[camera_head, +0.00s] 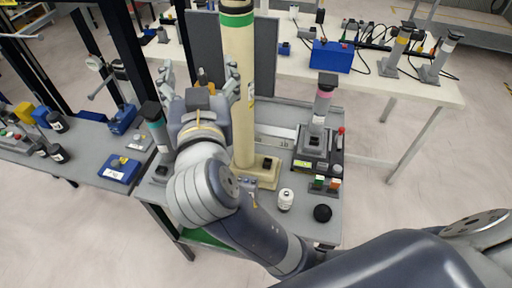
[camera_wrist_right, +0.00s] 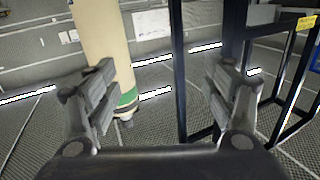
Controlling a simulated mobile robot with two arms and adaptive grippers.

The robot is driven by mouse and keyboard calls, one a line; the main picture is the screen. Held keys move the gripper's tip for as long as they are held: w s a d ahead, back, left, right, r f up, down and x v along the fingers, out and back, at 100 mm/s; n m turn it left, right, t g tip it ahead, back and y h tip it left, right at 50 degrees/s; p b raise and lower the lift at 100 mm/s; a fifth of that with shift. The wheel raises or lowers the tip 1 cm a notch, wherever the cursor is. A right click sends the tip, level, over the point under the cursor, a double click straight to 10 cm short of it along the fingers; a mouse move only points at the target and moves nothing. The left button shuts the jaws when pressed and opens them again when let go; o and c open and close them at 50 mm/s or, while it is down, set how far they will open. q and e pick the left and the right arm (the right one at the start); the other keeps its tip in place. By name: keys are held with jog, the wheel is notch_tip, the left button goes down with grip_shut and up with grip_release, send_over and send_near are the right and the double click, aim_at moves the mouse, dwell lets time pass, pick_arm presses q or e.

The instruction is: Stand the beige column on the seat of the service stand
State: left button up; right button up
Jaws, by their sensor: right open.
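The tall beige column (camera_head: 241,110) with a green band near its top stands upright in the middle of the head view. Its lower end meets a squarish beige seat (camera_head: 268,177) on the grey service stand (camera_head: 163,192); the exact contact is partly hidden by my arm. My right gripper (camera_head: 200,83) is open and empty, left of the column, fingers pointing away. In the right wrist view the column (camera_wrist_right: 110,40) appears behind the left finger, its green band low in the picture, and nothing is between the fingertips (camera_wrist_right: 165,95). My left gripper is not in view.
On the stand are a pink-banded dark device (camera_head: 318,135), a white bottle (camera_head: 285,199) and a black knob (camera_head: 322,213). A grey panel (camera_head: 265,65) rises behind the column. A side bench (camera_head: 90,160) is left; a white table (camera_head: 400,90) is behind.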

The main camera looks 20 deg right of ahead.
aim_at(235, 43)
jog(key=d+h, duration=0.1)
jog(key=d, duration=0.1)
jog(key=w+d+r+m+g+h+p, duration=0.1)
jog(key=d, duration=0.2)
jog(key=w+d+r+m+h+p, duration=0.1)
jog(key=d+h, duration=0.1)
jog(key=shift+w+d+r, duration=0.15)
jog(key=shift+w+d, duration=0.05)
jog(key=shift+w, duration=0.05)
jog(key=shift+w+d, duration=0.1)
jog(key=shift+w, duration=0.1)
jog(key=shift+w+d+p, duration=0.2)
jog(key=shift+w+p, duration=0.3)
jog(key=shift+p, duration=0.15)
jog(key=p+x, duration=0.2)
jog(key=x, duration=0.1)
jog(key=shift+w, duration=0.15)
jog(key=shift+w+d+f, duration=0.25)
jog(key=shift+w+f, duration=0.15)
jog(key=shift+f, duration=0.05)
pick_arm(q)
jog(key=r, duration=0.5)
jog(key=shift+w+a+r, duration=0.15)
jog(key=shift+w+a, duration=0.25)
pick_arm(e)
jog(key=shift+s+a, duration=0.1)
jog(key=shift+a, duration=0.05)
